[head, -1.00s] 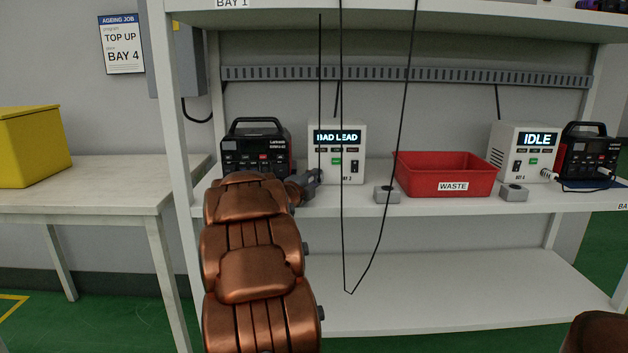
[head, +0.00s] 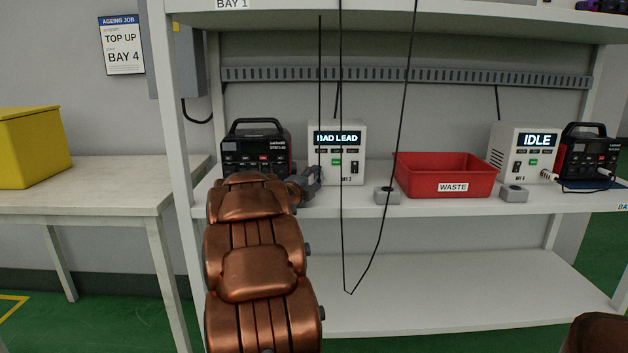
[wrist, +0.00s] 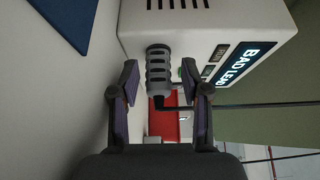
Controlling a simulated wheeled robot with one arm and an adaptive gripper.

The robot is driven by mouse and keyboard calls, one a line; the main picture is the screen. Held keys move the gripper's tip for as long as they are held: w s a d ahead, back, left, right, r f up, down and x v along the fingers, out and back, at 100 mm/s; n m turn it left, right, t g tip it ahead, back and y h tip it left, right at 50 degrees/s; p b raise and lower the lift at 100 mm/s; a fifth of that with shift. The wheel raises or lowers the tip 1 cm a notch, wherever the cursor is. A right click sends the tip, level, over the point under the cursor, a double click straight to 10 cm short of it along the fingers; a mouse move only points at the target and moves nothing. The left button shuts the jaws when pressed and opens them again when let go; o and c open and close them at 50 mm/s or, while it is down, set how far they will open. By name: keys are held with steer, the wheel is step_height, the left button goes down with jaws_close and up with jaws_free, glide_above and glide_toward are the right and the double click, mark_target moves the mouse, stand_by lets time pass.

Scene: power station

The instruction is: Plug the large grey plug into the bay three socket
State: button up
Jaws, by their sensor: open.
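The bay 3 unit (head: 345,140) is a white box on the shelf with a lit BAD LEAD display. It also shows in the wrist view (wrist: 200,40), turned on its side. The large grey plug (wrist: 158,72) is a ribbed grey cylinder against the unit's front, on the side away from the display. Whether it is seated in the socket I cannot tell; the socket is hidden. My gripper (wrist: 160,78) is open, with one finger on each side of the plug and a visible gap to both. In the head view my gripper (head: 312,182) is small and dark, at the unit's lower left.
A red WASTE bin (head: 447,187) stands to the right, between small grey blocks (head: 387,195) (head: 513,193). A black power pack (head: 256,150) stands left of the unit. Thin black leads (head: 343,230) hang in front of the shelf. The bay 4 unit (head: 524,155) reads IDLE.

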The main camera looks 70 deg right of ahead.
steer(key=a, duration=0.8)
steer(key=w+a, duration=0.1)
steer(key=a, duration=0.3)
stand_by(0.5)
